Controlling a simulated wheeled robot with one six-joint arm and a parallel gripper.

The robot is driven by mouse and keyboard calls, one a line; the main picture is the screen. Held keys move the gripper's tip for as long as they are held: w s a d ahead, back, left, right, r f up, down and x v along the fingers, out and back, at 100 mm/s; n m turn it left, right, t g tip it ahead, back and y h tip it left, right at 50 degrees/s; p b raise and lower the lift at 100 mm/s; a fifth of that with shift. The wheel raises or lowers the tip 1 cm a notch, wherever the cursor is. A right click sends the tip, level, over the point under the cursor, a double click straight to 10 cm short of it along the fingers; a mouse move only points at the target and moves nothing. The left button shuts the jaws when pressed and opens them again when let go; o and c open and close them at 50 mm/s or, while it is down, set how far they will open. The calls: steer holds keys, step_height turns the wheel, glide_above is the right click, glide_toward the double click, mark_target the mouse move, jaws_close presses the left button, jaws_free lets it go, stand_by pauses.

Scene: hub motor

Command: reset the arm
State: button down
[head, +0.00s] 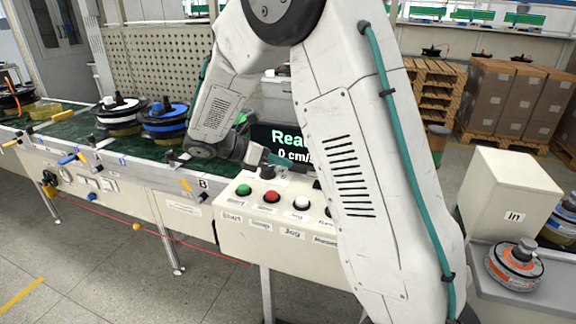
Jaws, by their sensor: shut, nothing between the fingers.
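My arm spans the middle of the head view, its large forearm link in front of the control panel. My gripper (271,160) is small in view, low over the back edge of the control panel (245,235), in front of the display. It is shut with nothing between its fingers. I cannot tell whether it touches the panel. The panel carries a green button (243,190), a red button (271,197) and a white button (301,203). My arm hides the panel's right part and some of the display (291,143), which reads "Rea" and "0 cm/s".
A conveyor (68,131) at left carries hub motors, one white-topped (122,112) and one blue (166,120). An orange-ringed hub motor (514,265) sits at right by a box labelled "In" (505,195). Cartons (490,92) and pallets (436,95) stand behind. Floor shows at lower left.

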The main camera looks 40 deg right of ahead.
steer(key=shift+w+a+r, duration=0.2)
steer(key=shift+a+r, duration=0.25)
steer(key=shift+a, duration=0.1)
steer(key=shift+f, duration=0.1)
stand_by(0.3)
